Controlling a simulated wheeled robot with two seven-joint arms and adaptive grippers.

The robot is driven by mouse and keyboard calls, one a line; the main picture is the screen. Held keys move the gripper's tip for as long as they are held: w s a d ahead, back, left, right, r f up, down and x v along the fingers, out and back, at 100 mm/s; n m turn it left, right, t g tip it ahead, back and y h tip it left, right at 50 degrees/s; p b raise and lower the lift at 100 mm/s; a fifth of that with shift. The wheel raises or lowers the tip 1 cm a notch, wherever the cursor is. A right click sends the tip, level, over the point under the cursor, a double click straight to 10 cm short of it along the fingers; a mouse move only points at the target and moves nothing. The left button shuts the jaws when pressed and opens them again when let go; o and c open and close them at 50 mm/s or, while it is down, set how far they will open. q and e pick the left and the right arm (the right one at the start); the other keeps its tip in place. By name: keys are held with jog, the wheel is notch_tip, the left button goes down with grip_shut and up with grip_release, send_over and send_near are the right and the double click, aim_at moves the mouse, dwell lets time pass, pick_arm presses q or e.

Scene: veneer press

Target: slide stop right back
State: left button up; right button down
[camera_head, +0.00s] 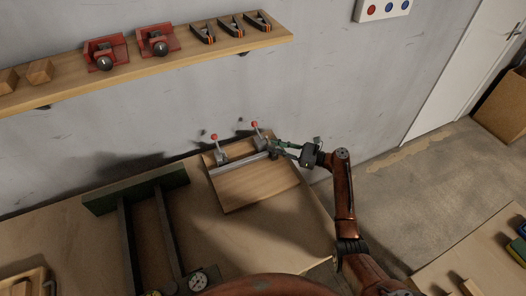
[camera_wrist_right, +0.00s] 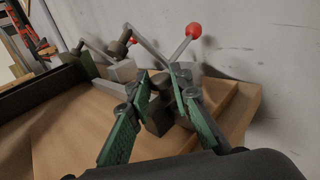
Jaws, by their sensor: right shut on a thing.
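A wooden board (camera_head: 258,188) lies on the bench against the wall, with a grey metal bar (camera_head: 240,165) along its back. Two toggle clamps, the left (camera_head: 216,150) and the right (camera_head: 259,136), stand behind the bar with red-tipped levers. My right gripper (camera_head: 276,145) reaches in from the right at the back right corner of the board. In the right wrist view its green fingers (camera_wrist_right: 163,92) are shut on a small dark block (camera_wrist_right: 157,118), which looks like the stop. The fingers partly hide the block. My left gripper is not in view.
A dark green press frame (camera_head: 128,197) with a gauge (camera_head: 198,281) stands left of the board. The right clamp's red knob (camera_wrist_right: 194,30) rises close behind my right fingers. The board's front is clear.

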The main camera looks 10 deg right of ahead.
jog(key=shift+w+d, duration=0.15)
jog(key=shift+d, duration=0.7)
jog(key=c, duration=1.8)
grip_release()
jog(key=shift+d, duration=0.15)
jog(key=shift+o, duration=0.2)
jog(key=v, duration=1.1)
jog(key=shift+s+d, duration=0.25)
jog(key=shift+s, duration=0.05)
